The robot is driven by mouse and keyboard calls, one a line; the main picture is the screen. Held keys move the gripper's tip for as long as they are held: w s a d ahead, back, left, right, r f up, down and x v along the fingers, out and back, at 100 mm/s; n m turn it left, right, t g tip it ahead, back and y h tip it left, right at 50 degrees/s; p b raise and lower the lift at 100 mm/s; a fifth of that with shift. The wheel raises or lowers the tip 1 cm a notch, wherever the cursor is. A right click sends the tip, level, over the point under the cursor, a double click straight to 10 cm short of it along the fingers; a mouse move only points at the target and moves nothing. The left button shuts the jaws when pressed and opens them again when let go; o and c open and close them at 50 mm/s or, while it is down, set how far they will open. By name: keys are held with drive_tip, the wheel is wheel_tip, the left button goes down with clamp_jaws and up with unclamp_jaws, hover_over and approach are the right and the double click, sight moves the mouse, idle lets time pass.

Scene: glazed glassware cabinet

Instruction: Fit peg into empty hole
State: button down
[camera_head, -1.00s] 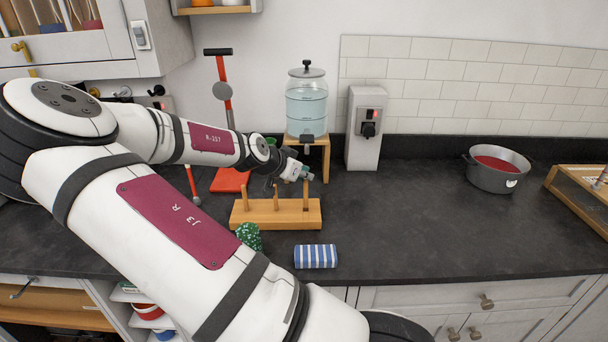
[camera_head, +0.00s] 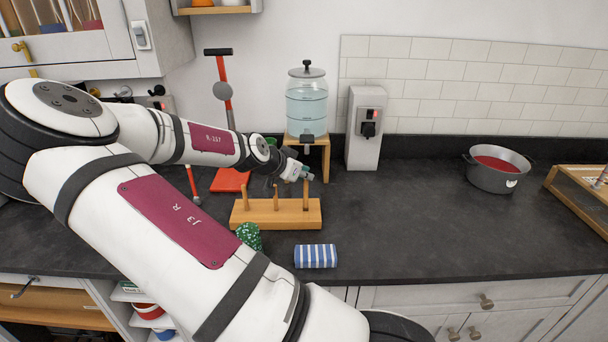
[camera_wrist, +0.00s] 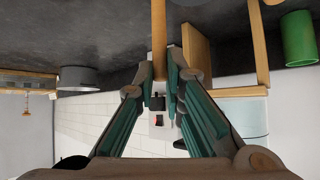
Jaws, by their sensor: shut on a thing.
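A wooden block (camera_head: 290,220) lies on the dark counter with wooden pegs rising from it. Two pegs stand upright at its left (camera_head: 246,199) and middle (camera_head: 275,196). My gripper (camera_head: 307,177) is above the right end of the block, at the top of a third, upright peg (camera_head: 306,195). In the wrist view this peg (camera_wrist: 159,30) lies between the fingertips of my gripper (camera_wrist: 160,75), which is shut on it. The peg's lower end meets the block's right end in the head view. I cannot tell whether it sits in a hole. No empty hole is discernible.
A water dispenser (camera_head: 307,105) on a wooden stand (camera_head: 326,158) is close behind my gripper. A green patterned object (camera_head: 249,236) and a blue-striped object (camera_head: 316,256) lie in front of the block. A pot (camera_head: 497,171) stands far right. The counter between is clear.

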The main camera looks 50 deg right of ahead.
sight(305, 185)
drive_tip(key=shift+f+b, duration=0.5)
drive_tip(key=shift+f, duration=1.3)
drive_tip(key=c, duration=1.6)
unclamp_jaws()
drive_tip(key=v, duration=1.2)
drive_tip(key=shift+a, duration=0.15)
